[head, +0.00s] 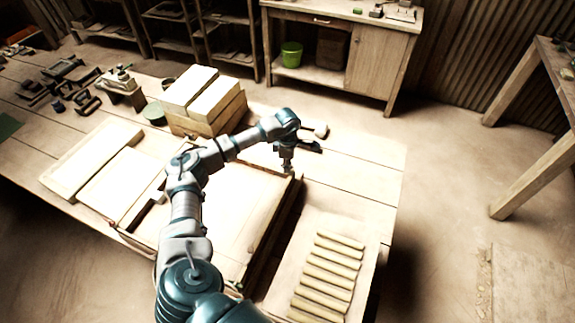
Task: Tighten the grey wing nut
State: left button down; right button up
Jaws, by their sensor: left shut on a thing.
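The wooden tile press (225,232) lies flat on the workbench in front of me. My left gripper (287,168) points down at the far right corner of its frame. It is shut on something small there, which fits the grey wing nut. The nut is too small and too covered by the fingers to make out its shape or how far it is turned. My left arm crosses over the press and hides part of its left and near sides. My right gripper is not in view.
A board with several clay strips (325,275) lies right of the press. Pale slabs on a wooden box (205,112) stand behind it, and flat pale slabs (92,158) lie to the left. A light-headed tool (320,130) lies just beyond the gripper. The bench's right end (375,170) is clear.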

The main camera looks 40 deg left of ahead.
pick_arm(q)
jog(key=shift+a+m, duration=0.1)
jog(key=shift+m, duration=1.3)
jog(key=c, duration=1.1)
grip_release()
notch_tip(320, 180, up, 12)
jog(key=shift+w+a+f, duration=0.1)
jog(key=shift+a+f, duration=0.05)
